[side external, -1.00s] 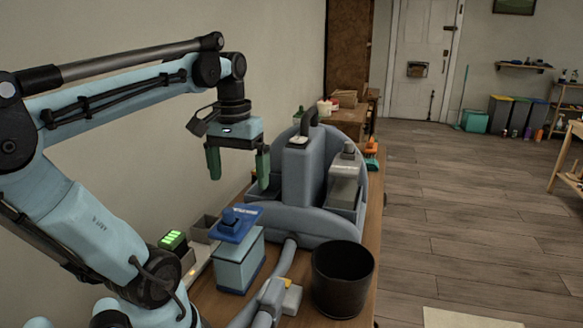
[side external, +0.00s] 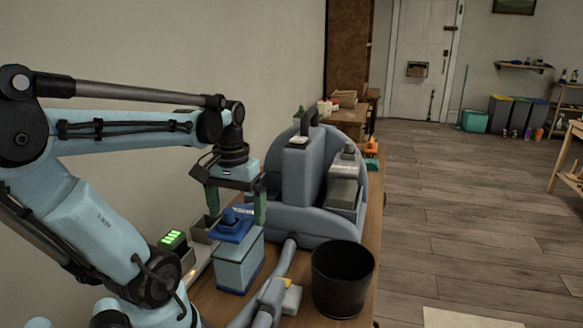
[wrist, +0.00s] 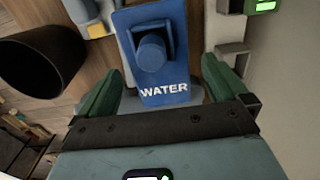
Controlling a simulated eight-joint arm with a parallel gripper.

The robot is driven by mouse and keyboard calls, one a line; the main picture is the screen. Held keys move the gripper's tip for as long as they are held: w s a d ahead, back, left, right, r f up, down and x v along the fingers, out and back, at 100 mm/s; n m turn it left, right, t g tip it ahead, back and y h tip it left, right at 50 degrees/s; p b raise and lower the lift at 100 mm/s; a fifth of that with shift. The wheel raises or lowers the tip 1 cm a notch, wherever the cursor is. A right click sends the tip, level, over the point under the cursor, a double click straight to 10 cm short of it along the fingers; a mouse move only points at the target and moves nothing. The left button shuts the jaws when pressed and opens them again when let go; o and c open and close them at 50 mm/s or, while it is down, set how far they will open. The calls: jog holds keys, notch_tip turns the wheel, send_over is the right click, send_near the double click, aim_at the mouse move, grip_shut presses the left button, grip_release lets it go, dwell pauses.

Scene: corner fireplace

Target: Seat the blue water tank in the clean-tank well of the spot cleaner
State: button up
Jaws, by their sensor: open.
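The blue water tank (side external: 239,260) stands upright on the table in front of the spot cleaner. Its dark blue lid with a cap and the word WATER (wrist: 164,90) shows in the wrist view. My gripper (side external: 237,208) is open, with its green fingers down around the level of the tank's lid. In the wrist view my gripper (wrist: 161,84) has one finger on each side of the lid's near end, with gaps showing. The grey spot cleaner (side external: 301,172) stands behind the tank. Its left well is partly hidden by my gripper; a grey tank (side external: 344,185) sits on its right side.
A black bin (side external: 341,280) stands right of the tank, near the table's edge; it also shows in the wrist view (wrist: 38,62). A grey hose (side external: 270,290) lies between them. A box with green lights (side external: 172,239) and a small grey open box stand left of the tank.

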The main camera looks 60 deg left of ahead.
jog(key=shift+d+f, duration=0.1)
jog(key=shift+f, duration=1.5)
grip_shut()
